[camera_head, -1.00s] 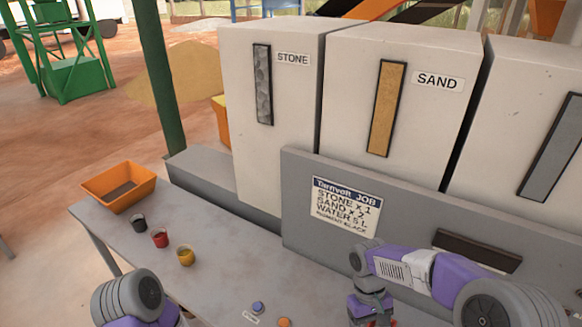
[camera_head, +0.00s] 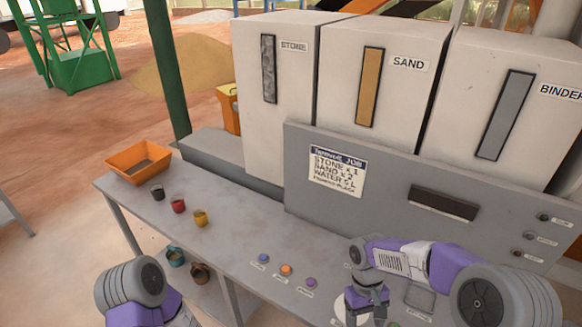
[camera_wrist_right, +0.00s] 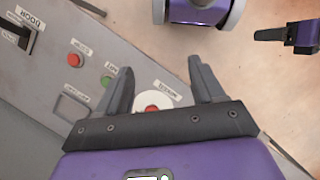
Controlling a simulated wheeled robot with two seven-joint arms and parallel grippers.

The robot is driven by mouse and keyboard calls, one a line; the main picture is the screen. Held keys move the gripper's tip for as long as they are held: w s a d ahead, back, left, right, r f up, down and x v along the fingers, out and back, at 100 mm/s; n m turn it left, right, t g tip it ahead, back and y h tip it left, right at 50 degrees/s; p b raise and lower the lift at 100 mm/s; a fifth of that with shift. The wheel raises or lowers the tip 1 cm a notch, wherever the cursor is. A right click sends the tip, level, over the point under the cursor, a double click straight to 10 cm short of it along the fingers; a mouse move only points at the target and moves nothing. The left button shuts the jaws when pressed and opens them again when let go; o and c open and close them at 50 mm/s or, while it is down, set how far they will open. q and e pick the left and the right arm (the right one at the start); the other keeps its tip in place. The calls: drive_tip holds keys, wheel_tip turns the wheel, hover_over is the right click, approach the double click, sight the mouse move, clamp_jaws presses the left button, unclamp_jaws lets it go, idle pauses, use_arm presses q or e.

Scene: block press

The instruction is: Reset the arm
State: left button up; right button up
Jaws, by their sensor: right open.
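My right gripper (camera_head: 366,312) hangs over the right part of the grey bench in the head view, its fingertips cut off or hidden low in the picture. In the right wrist view my right gripper (camera_wrist_right: 160,72) is open and empty, fingers spread. A red button on a white round plate (camera_wrist_right: 152,110) shows between the fingers. My left arm (camera_head: 135,290) enters at the lower left in the head view, its gripper out of frame. A purple and dark part (camera_wrist_right: 298,36) at the right wrist view's edge looks like my left gripper; its jaw state is unclear.
The bench holds an orange tray (camera_head: 138,161), black, red and yellow cups and several coloured buttons. A grey panel (camera_head: 400,200) with a dark slot (camera_head: 443,203) stands behind, below the STONE, SAND and BINDER bins. Two more cups (camera_head: 200,273) show below the bench edge.

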use_arm(q)
wheel_tip(320, 180, down, 10)
drive_tip(key=w+b, duration=0.1)
drive_tip(key=b, duration=0.8)
drive_tip(key=shift+w, duration=0.35)
use_arm(e)
drive_tip(key=s+a+f+m+t+y, duration=0.1)
drive_tip(key=s+a+f, duration=0.1)
drive_tip(key=f, duration=0.9)
drive_tip(key=s+a+f+m+t+y, duration=0.2)
drive_tip(key=s+a+f, duration=0.1)
drive_tip(key=f, duration=0.8)
drive_tip(key=s+a+f+m+t+y, duration=0.1)
drive_tip(key=s+a+f+m, duration=0.1)
drive_tip(key=f, duration=0.8)
drive_tip(key=shift+s+a+f+t+y, duration=0.25)
drive_tip(key=shift+a+f+t+y, duration=0.15)
drive_tip(key=shift+a, duration=0.25)
